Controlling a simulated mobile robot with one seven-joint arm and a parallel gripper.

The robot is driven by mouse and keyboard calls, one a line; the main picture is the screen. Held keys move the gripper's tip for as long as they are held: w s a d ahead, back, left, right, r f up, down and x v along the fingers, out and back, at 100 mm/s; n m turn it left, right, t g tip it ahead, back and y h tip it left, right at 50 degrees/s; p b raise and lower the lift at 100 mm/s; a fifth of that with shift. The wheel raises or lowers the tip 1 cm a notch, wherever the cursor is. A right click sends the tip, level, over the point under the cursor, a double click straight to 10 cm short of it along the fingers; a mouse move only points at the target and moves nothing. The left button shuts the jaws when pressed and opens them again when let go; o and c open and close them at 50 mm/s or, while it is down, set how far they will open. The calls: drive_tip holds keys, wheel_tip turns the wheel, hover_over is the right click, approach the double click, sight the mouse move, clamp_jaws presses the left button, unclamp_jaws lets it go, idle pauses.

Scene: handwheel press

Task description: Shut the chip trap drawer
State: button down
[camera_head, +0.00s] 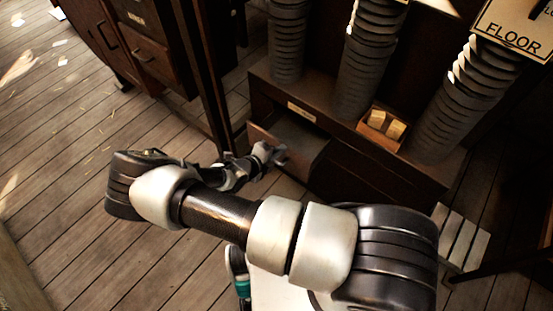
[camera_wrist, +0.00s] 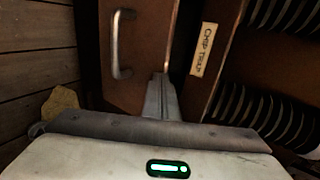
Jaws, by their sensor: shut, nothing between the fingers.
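The chip trap drawer (camera_head: 300,137) stands partly open from the low front of the dark wooden cabinet, and its dark inside shows from above. In the wrist view its brown front panel (camera_wrist: 145,45) carries a metal bar handle (camera_wrist: 121,45). A label reading "CHIP TRAP" (camera_wrist: 204,50) is on the cabinet beside the opening. My gripper (camera_head: 281,154) is at the outer side of the drawer front. In the wrist view its shut, empty fingers (camera_wrist: 161,82) overlap the panel near its edge, to the right of the handle. I cannot tell whether they touch it.
Stacks of dark discs (camera_head: 368,55) stand on the cabinet ledge, with a small box of pale blocks (camera_head: 383,125) between them. A dark wooden cabinet with drawers (camera_head: 150,50) stands at the left. Plank floor (camera_head: 60,170) is open at the left. A slatted pale piece (camera_head: 461,238) lies at the right.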

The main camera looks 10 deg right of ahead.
drive_tip(key=w+d, duration=1)
drive_tip(key=shift+r, duration=0.1)
drive_tip(key=a+f+p+v, duration=0.1)
drive_tip(key=f+p+v, duration=0.1)
drive_tip(key=v, duration=1.1)
drive_tip(key=shift+s+a+p, duration=0.2)
drive_tip(key=shift+s+p, duration=0.3)
drive_tip(key=shift+s, duration=0.15)
drive_tip(key=shift+r, duration=0.15)
